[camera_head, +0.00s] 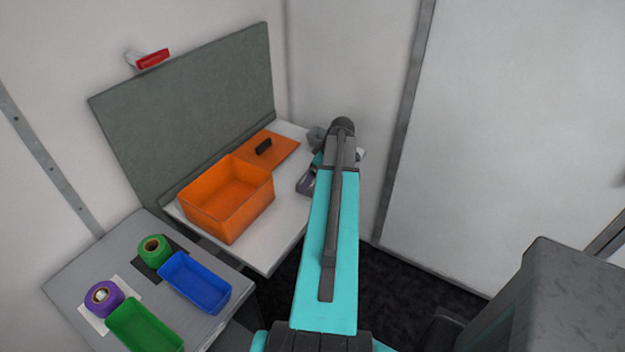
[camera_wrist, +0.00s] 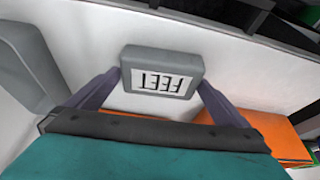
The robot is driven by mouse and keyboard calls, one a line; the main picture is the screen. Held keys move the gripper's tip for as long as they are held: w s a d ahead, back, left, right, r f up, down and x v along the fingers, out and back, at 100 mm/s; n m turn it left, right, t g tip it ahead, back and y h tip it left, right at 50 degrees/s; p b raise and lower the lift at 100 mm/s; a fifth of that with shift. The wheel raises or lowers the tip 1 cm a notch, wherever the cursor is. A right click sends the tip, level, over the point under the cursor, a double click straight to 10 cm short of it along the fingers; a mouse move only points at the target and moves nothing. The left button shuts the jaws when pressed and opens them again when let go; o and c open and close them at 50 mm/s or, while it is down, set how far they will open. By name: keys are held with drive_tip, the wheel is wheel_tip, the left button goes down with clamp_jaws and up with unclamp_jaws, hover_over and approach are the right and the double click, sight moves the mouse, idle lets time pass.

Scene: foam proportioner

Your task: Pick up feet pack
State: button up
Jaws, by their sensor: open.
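The feet pack (camera_wrist: 163,58) is a grey block with a white label reading FEET, upside down in the wrist view. It is on the white table surface. My gripper (camera_wrist: 159,80) is open, with one purple-grey finger beside each end of the pack. The fingertips are very close to its sides; I cannot tell whether they touch. In the head view my arm hides most of this spot, and I cannot clearly make out the pack there.
An open orange box (camera_head: 228,200) and a flat orange lid (camera_head: 268,149) with a black handle are on the white table (camera_head: 268,238), left of my arm. Another grey object (camera_wrist: 28,62) is left in the wrist view. Blue (camera_head: 195,283) and green (camera_head: 143,327) bins stand front left.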

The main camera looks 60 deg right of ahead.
drive_tip(key=shift+w+f, duration=0.3)
drive_tip(key=shift+f, duration=0.35)
drive_tip(key=c, duration=0.8)
